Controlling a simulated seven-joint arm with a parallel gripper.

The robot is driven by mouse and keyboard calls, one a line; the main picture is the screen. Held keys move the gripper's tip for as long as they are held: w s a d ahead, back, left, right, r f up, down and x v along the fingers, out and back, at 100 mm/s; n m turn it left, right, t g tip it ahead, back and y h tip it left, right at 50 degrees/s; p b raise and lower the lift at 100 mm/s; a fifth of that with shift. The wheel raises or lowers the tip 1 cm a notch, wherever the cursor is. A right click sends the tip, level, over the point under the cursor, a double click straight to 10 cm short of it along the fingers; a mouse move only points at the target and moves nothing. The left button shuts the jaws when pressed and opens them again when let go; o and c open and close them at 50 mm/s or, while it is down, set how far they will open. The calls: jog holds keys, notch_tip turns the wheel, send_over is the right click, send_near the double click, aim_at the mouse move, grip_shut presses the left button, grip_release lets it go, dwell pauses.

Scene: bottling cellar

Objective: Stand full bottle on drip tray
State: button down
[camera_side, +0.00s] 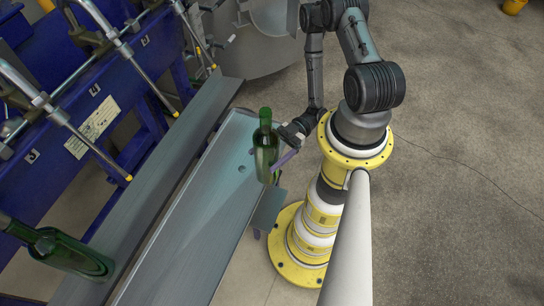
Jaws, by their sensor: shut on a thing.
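The bottle appears at the right edge of the long grey metal tray (192,238), which looks like the drip tray. From this angle I cannot tell whether its base touches the tray or hangs above it. The fill level is hard to make out.
A blue filling machine (70,95) with metal spouts (150,82) stands along the left. Another green bottle (72,254) is at the lower left, on or above a grey ledge (165,165). A small grey plate (267,208) sits right of the tray. The tray's middle is clear.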

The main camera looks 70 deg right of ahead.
jog(key=w+a+f, duration=0.1)
jog(key=w+f, duration=0.9)
jog(key=f, duration=0.1)
jog(key=shift+w+a+f, duration=0.15)
jog(key=shift+w, duration=0.2)
jog(key=shift+f, duration=0.1)
grip_release()
jog(key=shift+f, duration=0.15)
jog(key=v, duration=0.7)
jog(key=shift+s+d, duration=0.15)
jog(key=shift+d, duration=0.05)
